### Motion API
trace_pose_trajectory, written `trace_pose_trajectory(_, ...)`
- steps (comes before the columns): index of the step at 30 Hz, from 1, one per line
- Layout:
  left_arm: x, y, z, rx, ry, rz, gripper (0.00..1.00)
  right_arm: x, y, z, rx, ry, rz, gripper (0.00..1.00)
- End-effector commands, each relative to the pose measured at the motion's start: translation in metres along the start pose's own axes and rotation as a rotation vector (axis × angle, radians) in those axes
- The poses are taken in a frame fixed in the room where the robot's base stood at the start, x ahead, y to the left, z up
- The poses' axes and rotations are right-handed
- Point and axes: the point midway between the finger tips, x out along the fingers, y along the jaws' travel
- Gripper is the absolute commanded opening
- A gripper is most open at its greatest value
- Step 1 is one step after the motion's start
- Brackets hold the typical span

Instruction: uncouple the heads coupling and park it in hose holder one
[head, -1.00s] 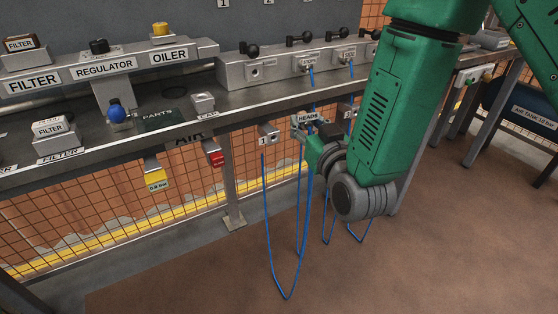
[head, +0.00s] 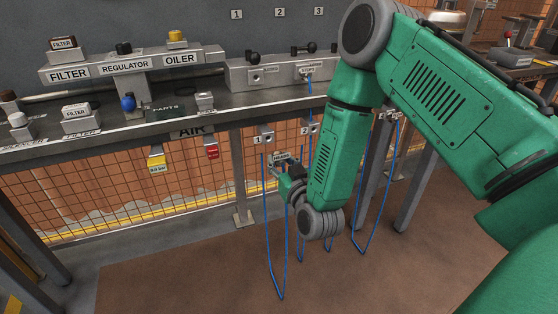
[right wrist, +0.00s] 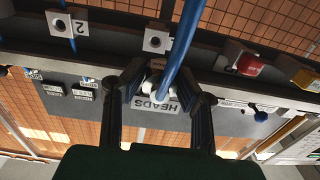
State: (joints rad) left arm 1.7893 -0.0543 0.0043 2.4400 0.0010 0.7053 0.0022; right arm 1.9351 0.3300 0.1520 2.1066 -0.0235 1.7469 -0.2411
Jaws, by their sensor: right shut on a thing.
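My right gripper (head: 279,171) is shut on the heads coupling, whose HEADS tag (head: 281,158) shows just above the fingers. In the right wrist view, the fingers (right wrist: 160,100) stand either side of the white coupling body (right wrist: 152,86) and the HEADS tag (right wrist: 156,105). A blue hose (right wrist: 182,45) runs from it. Hose holder one (head: 264,138) is a grey block with a dark hole under the bench edge. The coupling is apart from it, lower and slightly right in the head view. The holder's empty hole also shows in the right wrist view (right wrist: 155,40). My left gripper is out of view.
Holder two (head: 310,128) stands right of holder one and looks empty. A bare manifold port (head: 257,78) sits above on the bench (head: 215,108). Blue hose loops (head: 281,296) hang below the bench. The red AIR block (head: 212,152) is to the left.

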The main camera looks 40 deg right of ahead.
Motion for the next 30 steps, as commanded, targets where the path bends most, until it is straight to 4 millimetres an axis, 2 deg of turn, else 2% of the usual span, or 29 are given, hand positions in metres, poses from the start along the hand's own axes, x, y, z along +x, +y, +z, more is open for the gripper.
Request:
trace_pose_trajectory(8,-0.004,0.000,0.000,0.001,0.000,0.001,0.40,-0.001,0.000,-0.001,-0.001,-0.001,0.000,0.00)
trace_pose_trajectory(24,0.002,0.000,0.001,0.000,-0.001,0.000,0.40,0.046,0.000,0.000,0.001,0.003,0.001,0.00)
trace_pose_trajectory(30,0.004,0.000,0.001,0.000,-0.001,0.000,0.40,0.056,0.000,-0.001,0.001,0.002,0.001,0.00)
